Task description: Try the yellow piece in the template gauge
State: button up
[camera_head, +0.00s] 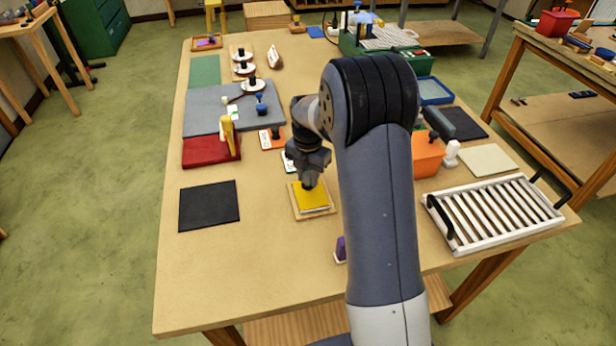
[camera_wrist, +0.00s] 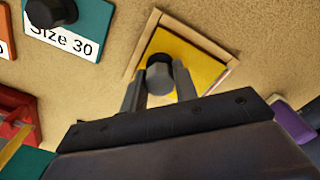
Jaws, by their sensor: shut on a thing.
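The yellow piece (camera_head: 313,197) is a flat plate with a dark round knob (camera_wrist: 159,74). It lies within the light wooden frame of the template gauge (camera_head: 318,214). The near side of the plate is hidden behind my gripper in the wrist view.
A teal "Size 30" plate (camera_wrist: 88,22) with a dark knob lies near the gauge. A purple object (camera_head: 340,249) stands nearer the front. A black mat (camera_head: 209,205) lies left, a white slatted rack (camera_head: 493,212) right. The front left table is clear.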

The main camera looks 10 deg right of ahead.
jog(key=shift+f, duration=0.2)
dwell(0.3)
jog(key=o, duration=1)
notch_tip(320, 180, up, 11)
jog(key=shift+f+b, duration=0.1)
jog(key=shift+b, duration=0.7)
jog(key=shift+f, duration=0.1)
notch_tip(320, 180, down, 11)
jog(key=shift+r+p, duration=0.2)
jog(key=shift+p, duration=0.5)
jog(key=shift+r, duration=0.2)
